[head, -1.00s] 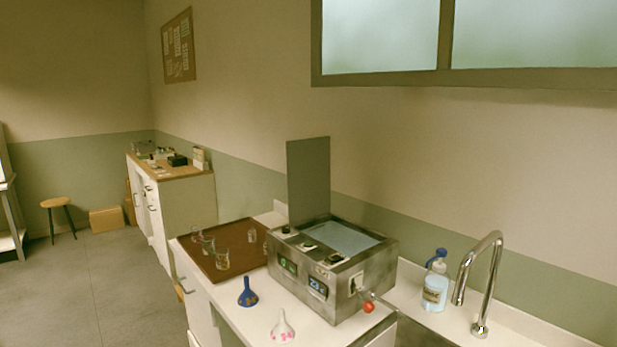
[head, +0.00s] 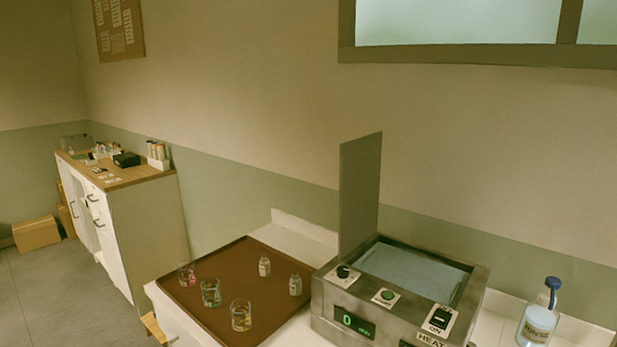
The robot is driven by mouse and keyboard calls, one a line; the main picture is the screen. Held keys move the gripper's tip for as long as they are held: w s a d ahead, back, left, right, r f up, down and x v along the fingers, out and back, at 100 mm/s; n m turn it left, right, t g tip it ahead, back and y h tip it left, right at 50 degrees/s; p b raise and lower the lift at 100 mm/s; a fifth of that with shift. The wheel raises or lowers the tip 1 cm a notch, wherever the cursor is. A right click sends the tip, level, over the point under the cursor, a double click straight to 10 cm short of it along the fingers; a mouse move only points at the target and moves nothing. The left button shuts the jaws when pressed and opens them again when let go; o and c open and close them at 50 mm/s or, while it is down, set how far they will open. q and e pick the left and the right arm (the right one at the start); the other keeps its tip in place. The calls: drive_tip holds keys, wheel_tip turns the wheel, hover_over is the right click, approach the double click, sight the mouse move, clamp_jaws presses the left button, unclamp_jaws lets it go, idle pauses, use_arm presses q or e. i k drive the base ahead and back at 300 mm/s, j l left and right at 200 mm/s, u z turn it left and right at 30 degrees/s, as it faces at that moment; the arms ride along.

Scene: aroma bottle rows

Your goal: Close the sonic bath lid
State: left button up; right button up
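The sonic bath (head: 395,295) is a grey metal box on the white counter, right of centre in the head view. Its lid (head: 360,193) is a flat grey-green panel that stands upright at the bath's left side, so the bath is open. The basin (head: 412,272) shows a pale blue surface inside. On the front are a black knob, a green button, a switch marked ON and a green display reading 0. The lower front edge is cut off by the frame. Neither of my grippers is in view.
A brown tray (head: 215,318) left of the bath holds several glass beakers and small bottles. A blue-capped bottle (head: 538,318) stands to the right. A wooden-topped cabinet (head: 125,215) stands farther back at left. The wall runs close behind the counter.

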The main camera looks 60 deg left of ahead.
sight(360, 174)
drive_tip(key=k+j, duration=0.1)
drive_tip(key=j, duration=0.45)
drive_tip(key=k+j, duration=0.1)
drive_tip(key=j, duration=0.45)
drive_tip(key=k+j, duration=0.1)
drive_tip(key=j, duration=0.45)
drive_tip(key=k+j, duration=0.1)
drive_tip(key=j, duration=0.45)
drive_tip(key=k+j, duration=0.1)
drive_tip(key=j, duration=0.45)
drive_tip(key=k+j+u, duration=0.1)
drive_tip(key=j+u, duration=0.5)
drive_tip(key=u, duration=0.15)
drive_tip(key=k+j+u, duration=0.1)
drive_tip(key=u, duration=0.2)
drive_tip(key=j, duration=0.1)
